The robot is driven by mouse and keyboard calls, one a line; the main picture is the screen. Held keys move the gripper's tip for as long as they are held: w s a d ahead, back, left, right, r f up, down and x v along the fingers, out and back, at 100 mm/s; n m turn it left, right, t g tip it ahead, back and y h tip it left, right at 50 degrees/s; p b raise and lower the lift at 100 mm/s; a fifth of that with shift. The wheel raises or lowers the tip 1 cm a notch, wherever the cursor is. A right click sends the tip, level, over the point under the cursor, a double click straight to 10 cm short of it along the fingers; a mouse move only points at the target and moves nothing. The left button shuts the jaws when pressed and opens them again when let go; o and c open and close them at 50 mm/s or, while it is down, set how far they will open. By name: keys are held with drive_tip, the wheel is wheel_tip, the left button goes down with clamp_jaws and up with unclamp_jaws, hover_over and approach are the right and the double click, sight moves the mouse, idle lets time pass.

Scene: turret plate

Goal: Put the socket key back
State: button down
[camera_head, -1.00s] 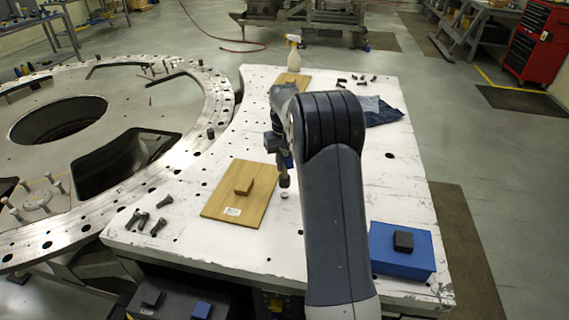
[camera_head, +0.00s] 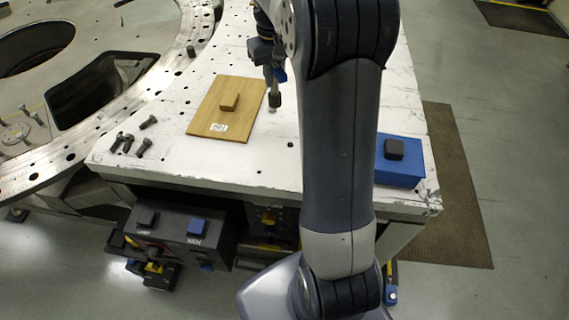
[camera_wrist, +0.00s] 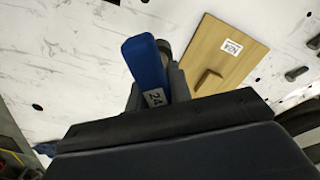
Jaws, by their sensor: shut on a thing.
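My gripper (camera_head: 268,62) is shut on the socket key. The key's blue handle (camera_wrist: 146,62) carries a label reading 24 and stands between the fingers in the wrist view. In the head view its dark shaft and socket (camera_head: 274,96) point down over the white table plate (camera_head: 240,165), just right of a wooden board. A small pale round piece (camera_head: 272,110) is right below the socket; I cannot tell whether they touch. My arm hides part of the plate.
The wooden board (camera_head: 210,116) bears a small wooden block and a label. Several dark bolts (camera_head: 143,148) lie at the left. A blue box (camera_head: 402,172) with a black block is at the right. A dark case (camera_head: 165,235) with black and blue blocks is below the front edge.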

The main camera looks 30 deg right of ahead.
drive_tip(key=s+a+n+b, duration=0.2)
drive_tip(key=s+a+b, duration=0.15)
drive_tip(key=s, duration=0.95)
wheel_tip(320, 180, down, 10)
drive_tip(key=shift+d+r, duration=0.15)
drive_tip(key=shift+r, duration=0.05)
drive_tip(key=shift+f, duration=0.1)
drive_tip(key=c, duration=1.7)
unclamp_jaws()
drive_tip(key=shift+f, duration=0.1)
drive_tip(key=shift+c, duration=0.2)
drive_tip(key=o, duration=0.5)
drive_tip(key=shift+c, duration=0.2)
wheel_tip(320, 180, up, 12)
drive_tip(key=shift+r, duration=0.25)
